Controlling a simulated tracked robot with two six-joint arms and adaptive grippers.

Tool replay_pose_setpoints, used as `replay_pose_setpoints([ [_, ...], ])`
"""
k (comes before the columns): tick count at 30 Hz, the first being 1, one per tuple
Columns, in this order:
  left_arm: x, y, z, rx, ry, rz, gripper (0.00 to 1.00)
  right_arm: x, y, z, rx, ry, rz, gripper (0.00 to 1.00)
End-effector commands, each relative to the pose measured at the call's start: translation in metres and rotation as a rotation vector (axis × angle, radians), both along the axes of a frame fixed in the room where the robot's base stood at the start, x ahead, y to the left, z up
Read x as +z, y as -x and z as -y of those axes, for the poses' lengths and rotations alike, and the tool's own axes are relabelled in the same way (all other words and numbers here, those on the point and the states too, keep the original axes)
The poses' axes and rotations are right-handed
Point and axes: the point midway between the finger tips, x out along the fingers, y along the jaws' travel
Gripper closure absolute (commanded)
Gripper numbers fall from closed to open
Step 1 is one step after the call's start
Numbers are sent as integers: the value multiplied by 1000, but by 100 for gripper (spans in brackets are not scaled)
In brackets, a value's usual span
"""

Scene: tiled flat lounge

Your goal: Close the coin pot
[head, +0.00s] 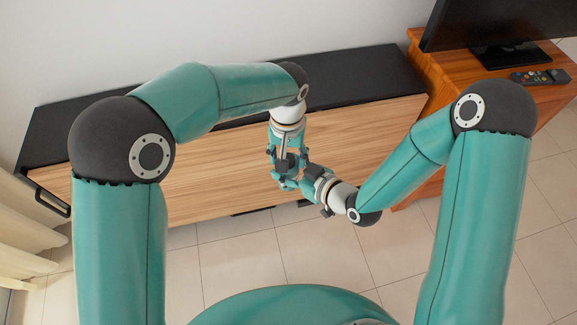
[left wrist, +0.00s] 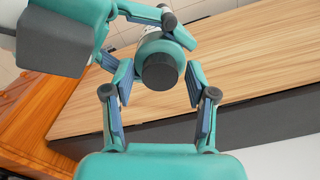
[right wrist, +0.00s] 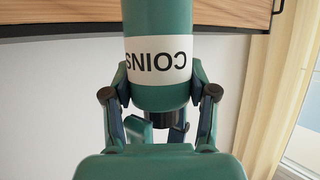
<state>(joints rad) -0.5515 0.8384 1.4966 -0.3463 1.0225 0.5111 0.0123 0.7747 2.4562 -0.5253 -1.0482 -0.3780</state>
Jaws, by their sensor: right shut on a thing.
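The coin pot (right wrist: 158,25) is a teal cylinder with a white "COINS" label that reads upside down in the right wrist view. Its narrower dark lid (left wrist: 159,71) is at the pot's end and faces my left wrist camera. My right gripper (head: 306,177) is shut on the pot, with a finger on each side of it. My left gripper (left wrist: 159,84) is open, its padded fingers on either side of the lid with a gap to each. How tightly the lid sits cannot be told. In the head view the two grippers meet and mostly hide the pot.
A low cabinet with a wood front (head: 220,172) and black top (head: 350,72) stands behind the grippers. An orange-brown wooden stand (head: 425,75) at the right holds a screen (head: 500,20) and a remote (head: 540,77). Tiled floor (head: 250,255) is clear in front; a curtain (head: 25,240) hangs left.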

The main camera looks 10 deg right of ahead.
Motion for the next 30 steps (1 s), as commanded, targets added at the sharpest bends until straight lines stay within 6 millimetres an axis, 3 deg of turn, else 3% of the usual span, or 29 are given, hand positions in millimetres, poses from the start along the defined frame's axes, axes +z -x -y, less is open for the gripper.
replay_pose_setpoints([
  [9, 1, 0, 0, 0, 0, 0, 37, 0, 0, 0, 0, -1, 1, 100],
  [14, 11, -1, 0, 0, 2, 3, 37, 0, 0, 0, 0, -1, 1, 100],
  [30, 106, -1, 1, 0, 3, 2, 37, 0, 0, 0, 0, -1, 1, 100],
])
